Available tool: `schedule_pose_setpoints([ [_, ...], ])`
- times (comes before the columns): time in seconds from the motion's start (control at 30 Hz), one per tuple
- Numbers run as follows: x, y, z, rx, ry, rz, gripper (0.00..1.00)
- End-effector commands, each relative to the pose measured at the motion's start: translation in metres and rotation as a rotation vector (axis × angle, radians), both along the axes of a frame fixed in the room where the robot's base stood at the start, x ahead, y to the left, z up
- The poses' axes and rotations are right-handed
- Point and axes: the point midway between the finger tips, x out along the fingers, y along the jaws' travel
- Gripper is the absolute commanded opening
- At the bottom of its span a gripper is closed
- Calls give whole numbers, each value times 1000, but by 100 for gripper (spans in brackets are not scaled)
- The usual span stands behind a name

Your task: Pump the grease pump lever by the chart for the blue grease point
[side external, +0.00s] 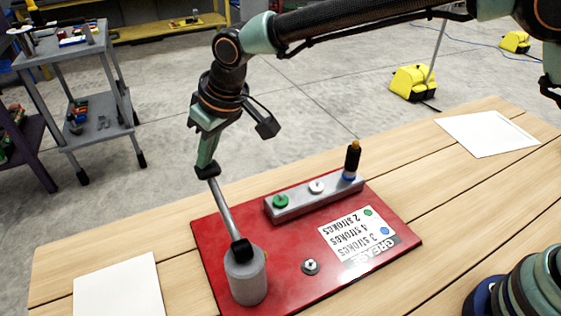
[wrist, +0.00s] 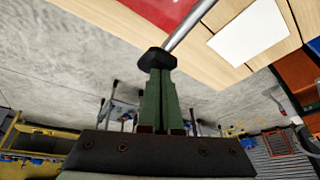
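The grease pump is a grey cylinder (side external: 247,278) on a red plate (side external: 215,243). Its silver lever (side external: 222,208) rises steeply, leaning up and left, from a black pivot. My gripper (side external: 207,168) is shut on the black upper end of the lever; in the wrist view the green fingers (wrist: 158,75) close at that black end, with the lever rod (wrist: 190,25) beyond. A grey block (side external: 310,200) carries green (side external: 281,201), white (side external: 316,187) and blue (side external: 349,176) points. A black, brass-topped fitting (side external: 352,158) stands on blue. The chart (side external: 345,240) appears upside down; its blue-dot row reads "3 strokes".
A small round metal fitting (side external: 310,267) sits on the plate near the pump. White sheets lie at the table's left (side external: 118,288) and far right (side external: 487,134). A grey cart (side external: 85,95) stands on the floor behind. The air around the lever looks clear.

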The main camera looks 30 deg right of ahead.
Motion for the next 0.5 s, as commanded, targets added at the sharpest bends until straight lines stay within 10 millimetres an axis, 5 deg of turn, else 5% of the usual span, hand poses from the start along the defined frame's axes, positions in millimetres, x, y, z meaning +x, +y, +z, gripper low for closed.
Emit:
schedule_pose_setpoints([
  [0.5, -3, -1, -33, -9, 12, 2, 0],
])
